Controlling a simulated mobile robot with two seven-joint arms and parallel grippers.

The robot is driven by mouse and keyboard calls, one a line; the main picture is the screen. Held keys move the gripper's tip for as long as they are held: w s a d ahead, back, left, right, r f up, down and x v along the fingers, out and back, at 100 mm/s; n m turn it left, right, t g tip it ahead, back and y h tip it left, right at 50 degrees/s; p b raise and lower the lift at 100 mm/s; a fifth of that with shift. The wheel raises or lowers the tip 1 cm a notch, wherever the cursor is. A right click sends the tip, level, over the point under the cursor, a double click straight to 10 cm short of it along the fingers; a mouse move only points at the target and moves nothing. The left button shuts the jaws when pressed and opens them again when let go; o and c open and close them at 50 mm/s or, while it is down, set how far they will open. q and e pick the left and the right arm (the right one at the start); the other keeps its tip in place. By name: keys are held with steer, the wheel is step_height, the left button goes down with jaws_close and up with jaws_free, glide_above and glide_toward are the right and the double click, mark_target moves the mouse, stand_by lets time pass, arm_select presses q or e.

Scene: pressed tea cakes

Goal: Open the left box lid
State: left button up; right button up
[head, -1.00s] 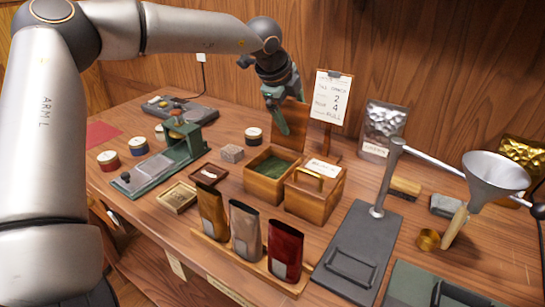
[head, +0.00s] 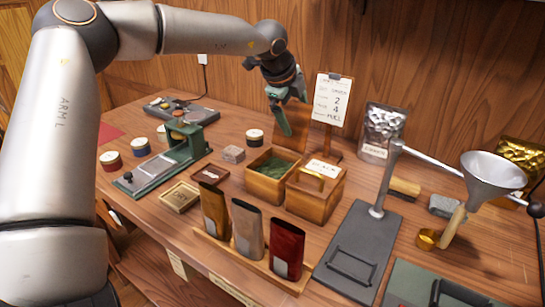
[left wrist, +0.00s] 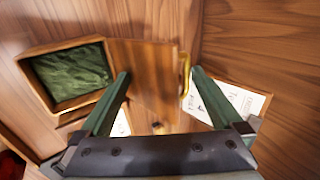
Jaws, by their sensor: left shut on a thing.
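The left wooden box (head: 265,186) stands open, with green leafy stuff inside; it also shows in the left wrist view (left wrist: 70,103). Its wooden lid (head: 299,128) stands raised at the back edge of the box. In the left wrist view the lid (left wrist: 150,80) lies between my fingers, with a brass handle (left wrist: 185,75) near the right finger. My left gripper (head: 283,122), with green fingers, is shut on the lid. The right wooden box (head: 310,204) beside it is closed under a labelled lid with a brass handle. My right gripper is not in view.
A card stand (head: 331,100) is close behind the lid. Three pouches (head: 247,230) stand in a wooden rack in front of the boxes. A green press (head: 185,145) is at the left, and a grey stand (head: 350,250) and funnel (head: 492,172) at the right.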

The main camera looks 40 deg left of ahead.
arm_select(q)
steer(key=shift+w+a+f, duration=0.15)
steer(key=shift+w+a, duration=0.05)
steer(key=shift+w, duration=0.05)
step_height(320, 180, up, 7)
steer(key=w+p, duration=0.1)
steer(key=p, duration=0.2)
stand_by(0.4)
steer(key=shift+f, duration=0.2)
stand_by(0.4)
